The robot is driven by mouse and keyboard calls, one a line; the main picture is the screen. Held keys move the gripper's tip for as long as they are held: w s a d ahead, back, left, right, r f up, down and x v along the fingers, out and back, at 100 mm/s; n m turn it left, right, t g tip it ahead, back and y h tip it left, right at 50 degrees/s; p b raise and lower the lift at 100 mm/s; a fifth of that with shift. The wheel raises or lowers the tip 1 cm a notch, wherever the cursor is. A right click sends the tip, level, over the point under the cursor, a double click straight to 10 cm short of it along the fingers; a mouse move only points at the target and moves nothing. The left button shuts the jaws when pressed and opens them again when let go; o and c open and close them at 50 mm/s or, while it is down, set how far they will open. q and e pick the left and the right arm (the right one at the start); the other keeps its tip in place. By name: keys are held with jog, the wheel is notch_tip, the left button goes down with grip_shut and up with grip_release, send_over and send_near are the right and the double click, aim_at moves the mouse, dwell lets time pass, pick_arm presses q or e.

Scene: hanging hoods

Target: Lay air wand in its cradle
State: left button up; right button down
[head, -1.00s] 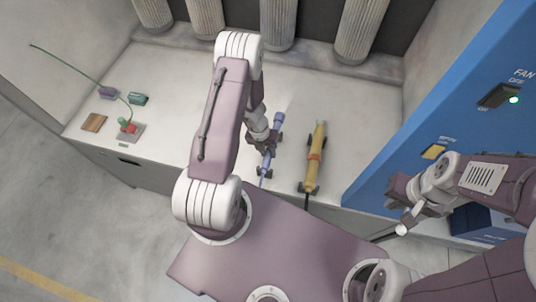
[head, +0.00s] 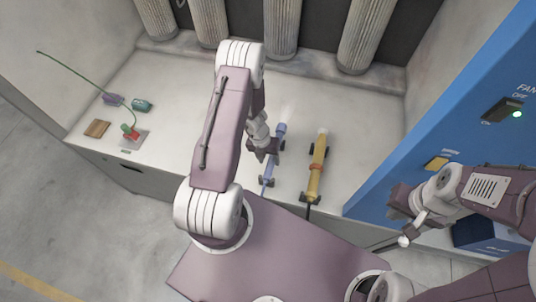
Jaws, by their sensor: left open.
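A slim blue wand (head: 268,172), which I take for the air wand, lies lengthwise on the pale bench, with dark supports showing at its upper and lower parts. My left gripper (head: 264,151) is open at the wand's middle, its fingers spread and partly hiding the wand. Whether a finger touches it cannot be told. A yellow tool (head: 318,165) with a red band lies beside it on dark supports. My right gripper (head: 405,228) is at the right by the blue panel, away from both tools; a small white-ended piece shows at its tip, and its jaws are unclear.
A blue panel (head: 437,110) with a fan switch (head: 502,111) and green light stands at the right. Grey ribbed hoses (head: 283,30) stand along the back. At the bench's left are a red item (head: 129,131) with a green line, a teal block (head: 142,105) and a brown pad (head: 97,128).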

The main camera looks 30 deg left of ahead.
pick_arm(q)
jog(key=r, duration=0.2)
jog(key=r+p, duration=0.1)
jog(key=r, duration=0.3)
jog(key=shift+s+a+p, duration=0.1)
jog(key=shift+a+p, duration=0.15)
jog(key=shift+p, duration=0.1)
jog(key=s+d+r+n+y, duration=0.1)
jog(key=s+d+r+n, duration=0.15)
jog(key=r+n, duration=0.65)
jog(key=s+d+r+n, duration=0.2)
jog(key=s+r+n, duration=0.2)
jog(key=n, duration=0.9)
jog(key=s+d+r+n+y, duration=0.1)
jog(key=s+d+r+n, duration=0.15)
jog(key=r+n, duration=0.65)
notch_tip(320, 180, down, 14)
jog(key=n+b, duration=0.2)
jog(key=b, duration=0.9)
jog(key=shift+a+r+t, duration=0.15)
jog(key=shift+a+t, duration=0.1)
jog(key=shift+t, duration=0.15)
pick_arm(e)
notch_tip(320, 180, down, 9)
